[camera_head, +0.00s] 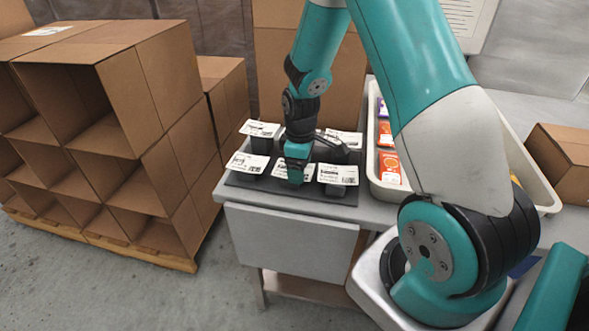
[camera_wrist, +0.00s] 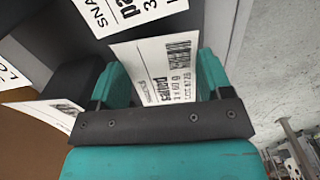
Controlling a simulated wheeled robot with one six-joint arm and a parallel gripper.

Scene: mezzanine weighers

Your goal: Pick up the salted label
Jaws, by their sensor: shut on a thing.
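The salted label (camera_wrist: 160,62) is a white card with black print reading "salted" and a barcode. It stands between the two teal fingers of my gripper (camera_wrist: 163,82), which is shut on it. In the head view my gripper (camera_head: 296,168) points down at the front middle of a dark board (camera_head: 285,189), and part of the salted label (camera_head: 313,170) shows beside it. Whether the label is clear of its holder cannot be told. Other white labels stand around it: back left (camera_head: 260,129), front left (camera_head: 248,162), back right (camera_head: 345,138) and front right (camera_head: 338,175).
The board lies on a grey bench (camera_head: 378,213). A pale tray (camera_head: 400,190) with orange and purple packets stands close to the right. A cardboard box (camera_head: 570,160) sits further right. Open cardboard cubbyholes (camera_head: 165,85) fill the left, with bare floor in front.

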